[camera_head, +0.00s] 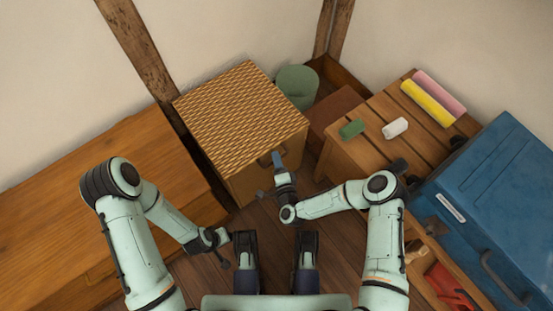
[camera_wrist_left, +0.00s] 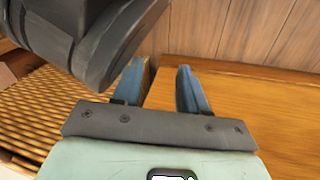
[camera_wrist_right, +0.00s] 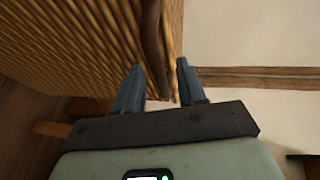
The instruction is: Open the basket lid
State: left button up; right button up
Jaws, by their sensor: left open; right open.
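The woven tan basket (camera_head: 240,115) stands closed against the wall, its lid flat on top. A dark curved handle (camera_head: 268,158) shows at its near edge. My right gripper (camera_head: 279,160) is at that edge, open. In the right wrist view, the dark handle strip (camera_wrist_right: 152,40) runs down between the two open fingertips (camera_wrist_right: 158,68); I cannot tell whether they touch it. My left gripper is open and empty in the left wrist view (camera_wrist_left: 160,66), with the basket's weave (camera_wrist_left: 45,105) to its left. In the head view its fingers are hard to make out.
A wooden bench (camera_head: 100,190) lies left of the basket. A green bin (camera_head: 297,85) stands behind it on the right. A slatted table (camera_head: 365,165) holds rolls and small blocks. A blue case (camera_head: 495,190) is at far right.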

jog(key=shift+w+a+f, duration=0.1)
jog(key=shift+w+a, duration=0.05)
jog(key=shift+w, duration=0.5)
pick_arm(q)
jog(key=shift+s+f, duration=0.3)
jog(key=shift+s, duration=0.15)
